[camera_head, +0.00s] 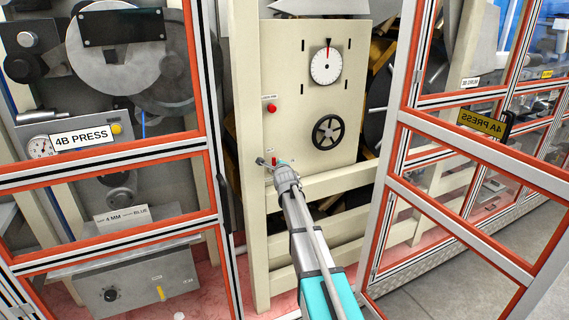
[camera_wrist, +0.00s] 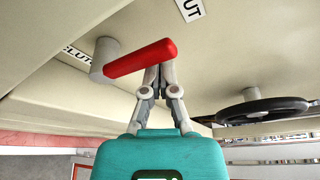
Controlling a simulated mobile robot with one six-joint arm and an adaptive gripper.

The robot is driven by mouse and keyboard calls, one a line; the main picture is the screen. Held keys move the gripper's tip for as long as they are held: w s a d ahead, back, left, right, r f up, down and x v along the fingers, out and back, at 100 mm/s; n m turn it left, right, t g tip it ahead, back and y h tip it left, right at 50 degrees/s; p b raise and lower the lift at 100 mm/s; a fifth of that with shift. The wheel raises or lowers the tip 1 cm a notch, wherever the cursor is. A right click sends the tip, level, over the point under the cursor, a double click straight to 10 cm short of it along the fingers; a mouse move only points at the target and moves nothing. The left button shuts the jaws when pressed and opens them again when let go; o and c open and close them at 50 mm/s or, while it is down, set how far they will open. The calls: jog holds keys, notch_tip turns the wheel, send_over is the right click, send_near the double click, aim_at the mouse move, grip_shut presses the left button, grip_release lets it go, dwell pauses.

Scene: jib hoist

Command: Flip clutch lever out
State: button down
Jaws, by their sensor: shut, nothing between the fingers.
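The clutch lever is a red bar on a grey pivot on the cream machine panel. In the wrist view the lever (camera_wrist: 140,58) lies across the picture, pivot at its left end and free end at right. It appears small and partly hidden in the head view (camera_head: 275,160), low on the panel. My gripper (camera_wrist: 158,72) is shut and empty, its fingers meeting at the lever near the free end. The lever hides the fingertips, so I cannot tell whether they touch it.
A black handwheel (camera_head: 328,132) sits above right of my gripper; it also shows in the wrist view (camera_wrist: 265,108). A red button (camera_head: 271,109) and a white dial (camera_head: 326,67) are higher. Orange-edged guard frames (camera_head: 212,160) stand either side of the opening.

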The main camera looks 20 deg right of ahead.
jog(key=shift+a, duration=0.15)
jog(key=shift+d, duration=0.2)
jog(key=shift+w+d, duration=0.15)
jog(key=shift+d, duration=0.85)
jog(key=shift+w+d, duration=0.1)
jog(key=shift+d, duration=0.85)
jog(key=f+v, duration=0.1)
jog(key=v, duration=0.9)
jog(key=shift+a+f, duration=0.25)
jog(key=s+a+f+n+g+y, duration=0.2)
jog(key=s+a+f+n+g, duration=0.65)
jog(key=s+f+n, duration=0.4)
jog(key=s+a+f+n+g, duration=0.1)
jog(key=s+a+n+g, duration=0.2)
jog(key=s+n, duration=0.3)
jog(key=s+a+f+n+g, duration=0.2)
jog(key=s+n, duration=0.4)
jog(key=s, duration=0.9)
jog(key=shift+s+a+n+g+y, duration=0.35)
jog(key=shift+a+g, duration=0.35)
jog(key=shift+g, duration=0.55)
